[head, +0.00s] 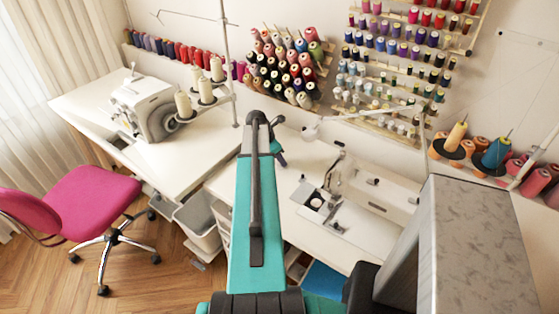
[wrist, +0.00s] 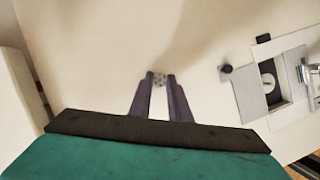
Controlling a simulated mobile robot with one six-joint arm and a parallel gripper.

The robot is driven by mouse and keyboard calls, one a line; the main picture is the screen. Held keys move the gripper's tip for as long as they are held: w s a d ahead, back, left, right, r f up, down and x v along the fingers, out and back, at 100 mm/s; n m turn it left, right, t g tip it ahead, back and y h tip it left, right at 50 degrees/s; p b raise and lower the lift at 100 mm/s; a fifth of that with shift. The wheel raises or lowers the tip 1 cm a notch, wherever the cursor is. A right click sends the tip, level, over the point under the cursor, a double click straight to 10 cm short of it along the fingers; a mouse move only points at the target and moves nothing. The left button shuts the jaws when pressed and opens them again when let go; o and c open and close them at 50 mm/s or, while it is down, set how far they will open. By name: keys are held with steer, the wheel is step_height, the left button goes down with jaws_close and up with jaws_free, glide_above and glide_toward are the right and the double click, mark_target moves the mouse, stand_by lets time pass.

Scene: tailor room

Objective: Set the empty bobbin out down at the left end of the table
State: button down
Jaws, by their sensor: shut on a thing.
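The wrist view does not clearly show whether the bobbin touches the tabletop.
The sewing machine (head: 375,190) stands to the right; its metal plate (wrist: 246,98) and round opening show in the wrist view. A second table (head: 185,155) with a serger (head: 148,105) and cream thread cones is at left. Thread racks (head: 395,60) line the wall.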

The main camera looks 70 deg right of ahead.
steer(key=c, duration=1.7)
jaws_free()
steer(key=shift+o, duration=0.2)
steer(key=shift+r, duration=0.15)
steer(key=b+v, duration=0.2)
steer(key=v, duration=1)
